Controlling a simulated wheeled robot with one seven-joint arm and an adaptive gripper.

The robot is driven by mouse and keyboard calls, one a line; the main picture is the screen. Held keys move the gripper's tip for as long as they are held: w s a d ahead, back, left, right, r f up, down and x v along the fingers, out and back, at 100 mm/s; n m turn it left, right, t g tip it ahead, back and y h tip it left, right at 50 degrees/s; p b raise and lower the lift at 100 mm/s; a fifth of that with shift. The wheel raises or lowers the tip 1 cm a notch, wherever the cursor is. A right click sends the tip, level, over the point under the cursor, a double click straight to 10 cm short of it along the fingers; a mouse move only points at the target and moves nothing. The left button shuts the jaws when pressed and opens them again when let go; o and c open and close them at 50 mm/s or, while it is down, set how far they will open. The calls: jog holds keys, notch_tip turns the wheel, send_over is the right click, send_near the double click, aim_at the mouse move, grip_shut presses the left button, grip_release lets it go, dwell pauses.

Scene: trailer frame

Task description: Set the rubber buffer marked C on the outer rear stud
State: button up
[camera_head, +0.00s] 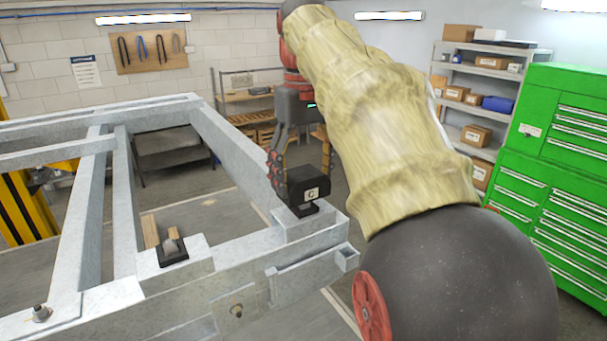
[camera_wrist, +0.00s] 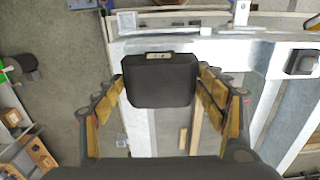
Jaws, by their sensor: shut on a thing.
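The black rubber buffer (camera_head: 294,187) has a white label with a C and is upright at the near right corner of the grey trailer frame (camera_head: 238,137). My gripper (camera_head: 301,170) is above it and shut on it. In the wrist view the buffer (camera_wrist: 160,84) sits between the two fingers of my gripper (camera_wrist: 160,72). Its narrower black foot is over the raised corner plate (camera_head: 335,220). I cannot tell whether the foot touches the plate. The stud under the buffer is hidden.
A second black part (camera_head: 172,254) sits on another plate of the frame, with a wooden piece (camera_head: 150,230) behind it. A bolt (camera_head: 40,313) stands at the lower left. Green drawer cabinets (camera_head: 560,180) and a grey shelf (camera_head: 480,95) stand to the right.

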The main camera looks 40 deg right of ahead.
jog(key=shift+f+b, duration=0.35)
jog(key=shift+f, duration=0.3)
jog(key=shift+f+b, duration=0.45)
jog(key=shift+f, duration=0.2)
jog(key=o, duration=1.5)
jog(key=shift+r, duration=0.2)
